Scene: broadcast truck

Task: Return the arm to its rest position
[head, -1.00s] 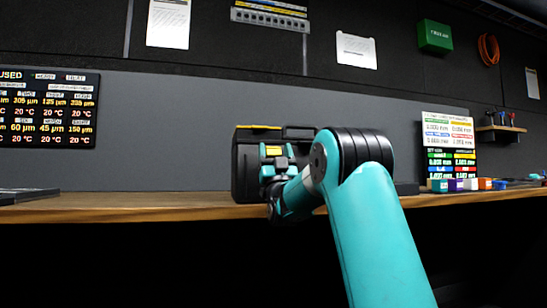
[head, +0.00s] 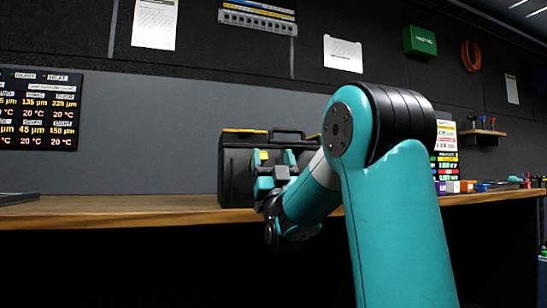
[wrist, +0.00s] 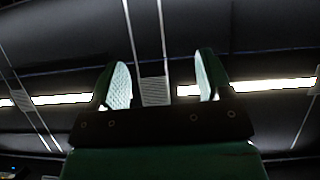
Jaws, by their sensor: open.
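My arm is teal with black joints and fills the right of centre in the head view. It is bent, with its end in front of the bench edge. My gripper (head: 272,160) shows small in the head view, partly covered by my own arm, in front of a black case. In the wrist view my gripper (wrist: 162,82) points up at the ceiling. Its two fingers stand apart with nothing between them.
A wooden bench (head: 120,209) runs across the view. The black case (head: 235,165) stands on it behind my gripper. Coloured small boxes (head: 466,186) lie on the bench at the right. A dark screen (head: 40,110) is at the left. The bench's left-middle is clear.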

